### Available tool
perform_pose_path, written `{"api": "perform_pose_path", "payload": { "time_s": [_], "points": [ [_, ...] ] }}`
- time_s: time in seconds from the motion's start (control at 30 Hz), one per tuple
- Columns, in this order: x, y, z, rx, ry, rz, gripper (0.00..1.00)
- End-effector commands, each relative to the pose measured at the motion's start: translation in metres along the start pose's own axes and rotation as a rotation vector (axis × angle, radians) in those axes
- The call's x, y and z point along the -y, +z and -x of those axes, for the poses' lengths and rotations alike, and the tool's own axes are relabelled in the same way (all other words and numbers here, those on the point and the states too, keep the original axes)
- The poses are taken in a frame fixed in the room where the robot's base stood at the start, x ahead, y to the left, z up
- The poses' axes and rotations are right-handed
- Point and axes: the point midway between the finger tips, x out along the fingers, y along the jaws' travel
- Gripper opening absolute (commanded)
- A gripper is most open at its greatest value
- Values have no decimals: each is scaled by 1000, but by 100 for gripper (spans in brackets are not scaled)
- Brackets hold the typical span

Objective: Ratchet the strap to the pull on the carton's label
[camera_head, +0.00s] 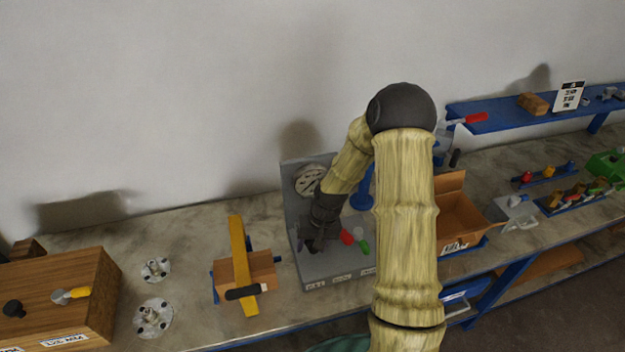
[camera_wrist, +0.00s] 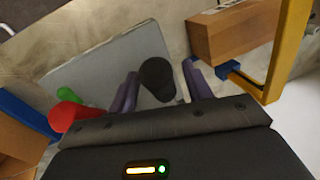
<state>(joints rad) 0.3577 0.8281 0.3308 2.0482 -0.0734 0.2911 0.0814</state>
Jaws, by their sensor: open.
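A small brown carton (camera_head: 262,272) stands on the bench with a yellow strap (camera_head: 238,253) over it. A black handle (camera_head: 246,292) lies across the strap at the carton's front. In the wrist view the carton (camera_wrist: 235,32) is at the upper right, beside the yellow strap (camera_wrist: 291,45). I cannot read a label on it. My gripper (camera_head: 312,244) is over the grey stand, right of the carton and apart from it. In the wrist view its purple fingers (camera_wrist: 160,88) are open, with a black knob-ended handle (camera_wrist: 157,76) between them; contact is unclear.
The grey stand (camera_head: 291,222) has an upright back with a round dial (camera_head: 310,180). Red (camera_head: 347,236) and green (camera_head: 365,247) handles are close right of my gripper. An open box (camera_head: 452,243) stands farther right. Flanged fittings (camera_head: 153,318) and a wooden box (camera_head: 75,290) are left.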

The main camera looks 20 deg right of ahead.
Motion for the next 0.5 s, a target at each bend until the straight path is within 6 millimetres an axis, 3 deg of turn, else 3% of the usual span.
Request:
{"api": "perform_pose_path", "payload": {
  "time_s": [0.07, 0.3, 0.5],
  "points": [
    [0, 0, 0, 0, 0, 0, 50],
    [0, 0, 0, 0, 0, 0, 5],
    [0, 0, 0, 0, 0, 0, 3]
  ]
}}
